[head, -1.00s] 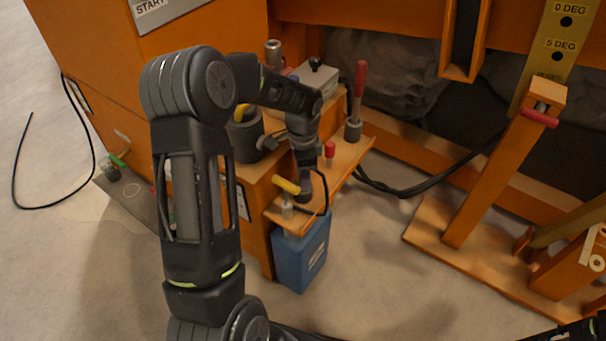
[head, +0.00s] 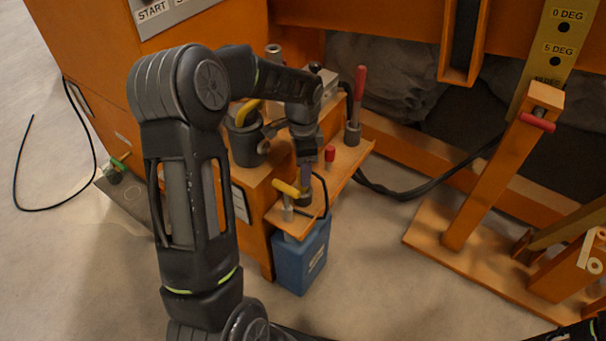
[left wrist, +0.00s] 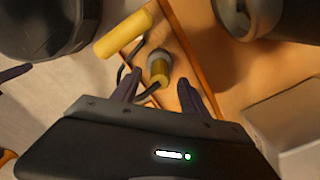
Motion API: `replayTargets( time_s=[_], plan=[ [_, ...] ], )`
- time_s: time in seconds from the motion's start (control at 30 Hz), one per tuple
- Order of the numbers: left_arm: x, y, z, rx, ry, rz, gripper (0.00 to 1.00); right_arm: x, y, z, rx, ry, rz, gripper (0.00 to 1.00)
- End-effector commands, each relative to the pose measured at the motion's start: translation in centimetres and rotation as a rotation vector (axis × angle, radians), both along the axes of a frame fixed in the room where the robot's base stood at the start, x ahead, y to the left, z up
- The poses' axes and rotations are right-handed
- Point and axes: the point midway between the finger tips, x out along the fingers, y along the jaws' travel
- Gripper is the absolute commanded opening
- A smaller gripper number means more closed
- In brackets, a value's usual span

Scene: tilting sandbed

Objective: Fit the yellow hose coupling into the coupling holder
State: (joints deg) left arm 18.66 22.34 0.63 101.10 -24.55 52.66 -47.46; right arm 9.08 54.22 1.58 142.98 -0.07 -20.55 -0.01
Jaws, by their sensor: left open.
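The yellow hose coupling (left wrist: 159,68) is a short cylinder with yellow bands and a grey end, on the orange shelf in the left wrist view. It also shows at my left fingers in the head view (head: 306,198). My left gripper (left wrist: 160,91) is open, its fingers pointing toward the coupling with a gap between them; in the head view it points down over the shelf (head: 304,181). I cannot tell whether the fingers touch the coupling. I cannot make out which part is the coupling holder. My right gripper is not in view.
A yellow T-handle (head: 286,187) stands close beside the coupling. A black hose loops near it. A dark cup (head: 246,145), a red knob (head: 329,153) and a red-handled lever (head: 358,100) stand nearby. A blue container (head: 300,262) is below the shelf (head: 345,160).

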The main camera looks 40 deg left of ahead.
Motion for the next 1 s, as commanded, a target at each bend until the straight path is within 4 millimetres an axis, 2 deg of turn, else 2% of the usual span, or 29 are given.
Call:
replayTargets(
  time_s=[0.03, 0.1, 0.23, 1.0],
  plan=[
    [0.0, 0.0, 1.1, 0.0, -0.001, 0.0, 0.52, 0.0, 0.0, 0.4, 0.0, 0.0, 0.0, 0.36],
    [0.0, 0.0, 2.1, 0.0, -0.001, 0.0, 0.52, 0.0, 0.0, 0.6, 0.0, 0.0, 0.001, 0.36],
    [0.0, -0.1, 3.0, 0.0, 0.0, 0.0, 0.52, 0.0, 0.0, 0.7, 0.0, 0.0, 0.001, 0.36],
    [0.0, -0.1, 3.1, -0.001, 0.001, 0.0, 0.52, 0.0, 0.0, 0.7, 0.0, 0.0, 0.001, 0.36]
  ],
)
